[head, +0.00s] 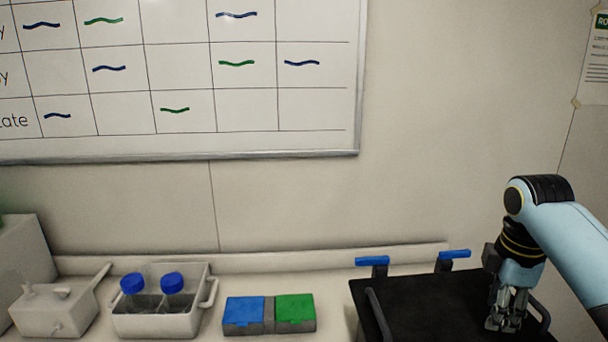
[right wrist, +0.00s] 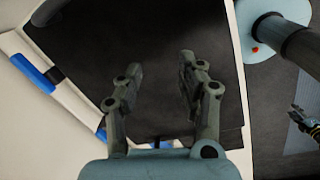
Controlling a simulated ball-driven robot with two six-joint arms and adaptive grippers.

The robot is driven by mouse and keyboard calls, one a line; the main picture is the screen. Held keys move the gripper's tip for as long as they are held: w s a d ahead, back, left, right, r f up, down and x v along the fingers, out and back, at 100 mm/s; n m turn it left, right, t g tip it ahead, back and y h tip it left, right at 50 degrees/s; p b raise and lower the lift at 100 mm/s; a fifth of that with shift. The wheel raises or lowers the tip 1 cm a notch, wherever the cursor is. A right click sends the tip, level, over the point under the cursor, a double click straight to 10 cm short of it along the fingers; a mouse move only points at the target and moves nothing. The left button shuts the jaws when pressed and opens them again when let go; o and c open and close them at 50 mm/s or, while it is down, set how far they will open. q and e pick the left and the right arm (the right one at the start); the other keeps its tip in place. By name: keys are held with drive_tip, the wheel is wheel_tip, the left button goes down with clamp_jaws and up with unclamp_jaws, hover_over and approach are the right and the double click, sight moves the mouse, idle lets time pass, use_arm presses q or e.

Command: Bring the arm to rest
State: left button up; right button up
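My right gripper (head: 506,322) is over the right part of a black-topped box (head: 410,310) on the counter, pointing down. In the right wrist view its two fingers (right wrist: 158,75) are apart, with nothing between them and dark surface behind. I cannot tell how high above the box they are. My left gripper is not in the head view. A small dark part with yellow (right wrist: 302,120) at the right edge of the right wrist view looks like it, but is too small to read.
The box has dark side handles and two blue-topped latches (head: 372,260). Left of it on the pale counter are a blue and green block pair (head: 246,311), a white holder (head: 160,325) with two blue-capped bottles (head: 132,284), and a white spouted container (head: 55,312). A whiteboard (head: 180,90) hangs behind.

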drive_tip(key=s+f+m, duration=0.1)
drive_tip(key=s, duration=0.1)
drive_tip(key=s+a+f+m, duration=0.1)
drive_tip(key=s, duration=0.1)
drive_tip(key=s+f+m, duration=0.1)
drive_tip(key=s, duration=0.1)
drive_tip(key=shift+s+a+t, duration=0.3)
drive_tip(key=shift+s+a, duration=0.05)
drive_tip(key=shift+a, duration=0.05)
drive_tip(key=s+a+r+m+t, duration=0.1)
drive_tip(key=s+a+r+m, duration=0.15)
drive_tip(key=s, duration=0.45)
drive_tip(key=s+a+r+m, duration=0.1)
drive_tip(key=s+m, duration=0.3)
drive_tip(key=s, duration=0.3)
drive_tip(key=s+a+r+m+t, duration=0.1)
drive_tip(key=s+r+m, duration=0.1)
drive_tip(key=s+m, duration=0.35)
drive_tip(key=s+d+f+n+g+b, duration=0.2)
drive_tip(key=f+b, duration=1.1)
drive_tip(key=f, duration=2.7)
drive_tip(key=s+f+b, duration=0.5)
drive_tip(key=s+f, duration=0.5)
drive_tip(key=f, duration=0.3)
drive_tip(key=s+d+f+b, duration=0.1)
drive_tip(key=s+f+b, duration=0.4)
drive_tip(key=s+f, duration=0.5)
wheel_tip(320, 180, down, 3)
drive_tip(key=shift+d+m+g, duration=0.3)
drive_tip(key=shift+m, duration=0.1)
